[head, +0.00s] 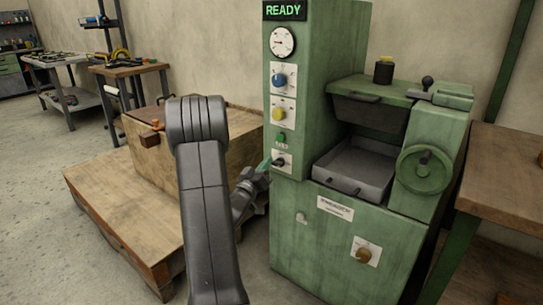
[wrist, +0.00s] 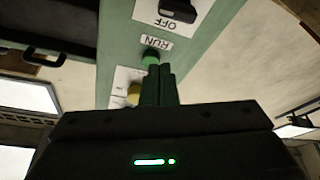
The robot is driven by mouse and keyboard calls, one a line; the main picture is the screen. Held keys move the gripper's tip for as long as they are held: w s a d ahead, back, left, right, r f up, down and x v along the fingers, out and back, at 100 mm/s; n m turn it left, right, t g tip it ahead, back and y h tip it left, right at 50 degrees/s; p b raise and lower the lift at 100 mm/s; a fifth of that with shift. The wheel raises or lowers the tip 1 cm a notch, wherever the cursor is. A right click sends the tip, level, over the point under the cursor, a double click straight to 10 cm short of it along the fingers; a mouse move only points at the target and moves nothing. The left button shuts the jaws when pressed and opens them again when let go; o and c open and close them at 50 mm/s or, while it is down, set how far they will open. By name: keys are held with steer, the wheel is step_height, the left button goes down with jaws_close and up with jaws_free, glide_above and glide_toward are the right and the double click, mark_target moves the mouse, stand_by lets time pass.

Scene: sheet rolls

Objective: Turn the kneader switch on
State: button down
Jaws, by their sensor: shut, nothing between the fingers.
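The green machine (head: 345,245) has a black switch (head: 280,161) on a white plate, low on its control column. In the wrist view, upside down, the black switch (wrist: 180,8) is cut by the top edge beside the label "OFF". A green button (head: 281,139) sits just above the switch; in the wrist view the button (wrist: 151,56) is beside the label "RUN". My gripper (head: 266,164) is shut and empty, with green fingers just left of the switch plate. In the wrist view its fingertips (wrist: 159,68) overlap the button's edge; I cannot tell whether they touch anything.
Above are a yellow knob (head: 278,114), a blue knob (head: 279,80), a gauge (head: 283,42) and a display (head: 284,10) reading "READY". A tray (head: 354,170) and handwheel (head: 424,169) are right. A wooden crate (head: 232,150) on a pallet (head: 110,216) stands left.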

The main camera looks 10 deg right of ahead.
steer(key=shift+w+v, duration=0.2)
steer(key=shift+v, duration=2.05)
steer(key=shift+a, duration=0.15)
